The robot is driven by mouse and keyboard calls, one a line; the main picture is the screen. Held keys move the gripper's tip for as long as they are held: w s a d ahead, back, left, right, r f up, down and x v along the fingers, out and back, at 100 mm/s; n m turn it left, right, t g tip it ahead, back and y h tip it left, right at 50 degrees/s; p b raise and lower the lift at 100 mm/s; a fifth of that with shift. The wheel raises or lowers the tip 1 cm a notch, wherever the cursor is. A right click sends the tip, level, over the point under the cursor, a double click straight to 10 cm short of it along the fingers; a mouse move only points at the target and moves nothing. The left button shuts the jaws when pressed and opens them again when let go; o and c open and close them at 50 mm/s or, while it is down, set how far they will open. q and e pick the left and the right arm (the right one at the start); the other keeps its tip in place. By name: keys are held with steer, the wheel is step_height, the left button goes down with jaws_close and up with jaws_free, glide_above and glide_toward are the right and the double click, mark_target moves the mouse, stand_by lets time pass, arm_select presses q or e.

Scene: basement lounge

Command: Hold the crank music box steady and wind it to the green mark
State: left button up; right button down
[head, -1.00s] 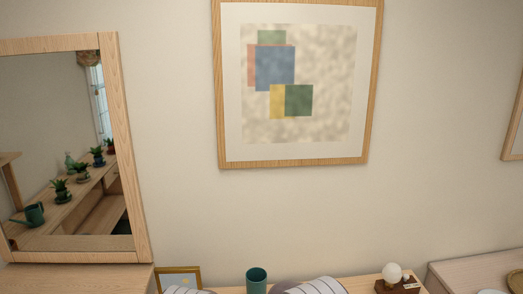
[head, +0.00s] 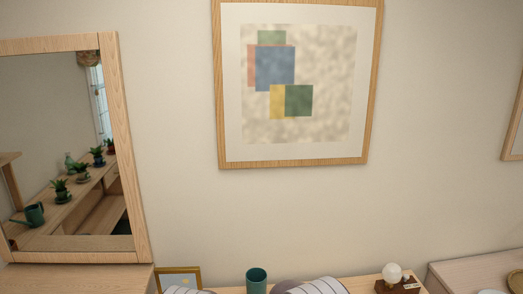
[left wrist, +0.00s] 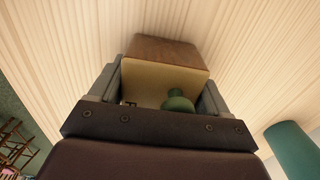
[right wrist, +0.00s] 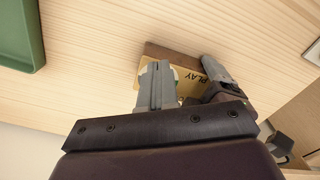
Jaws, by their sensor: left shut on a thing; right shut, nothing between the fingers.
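The music box (left wrist: 172,50), a brown wooden box with a cream face, sits between the fingers of my left gripper (left wrist: 163,82) in the left wrist view. My left gripper is shut on it. A rounded green part (left wrist: 178,102) shows in front of the cream face. In the right wrist view, the music box (right wrist: 155,49) shows a yellowish face lettered "PLAY", partly hidden behind grippers. My right gripper (right wrist: 158,66) is shut and empty, with its fingertips close in front of the box. I cannot tell whether they touch it. The crank and green mark are not clear. The head view shows neither gripper.
A teal cup (head: 256,280) stands on the light wood table; a teal cylinder (left wrist: 292,150) shows in the left wrist view. A green tray (right wrist: 22,35) lies to one side. A small gold frame (head: 180,278) and a white-globed wooden object (head: 393,274) stand along the back.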

steer(key=shift+w+d, duration=0.1)
steer(key=shift+d, duration=0.15)
steer(key=shift+w+d, duration=0.65)
steer(key=shift+d, duration=0.1)
steer(key=shift+s+d, duration=0.1)
step_height(320, 180, up, 6)
steer(key=shift+s+d, duration=0.15)
steer(key=shift+d, duration=0.05)
stand_by(0.5)
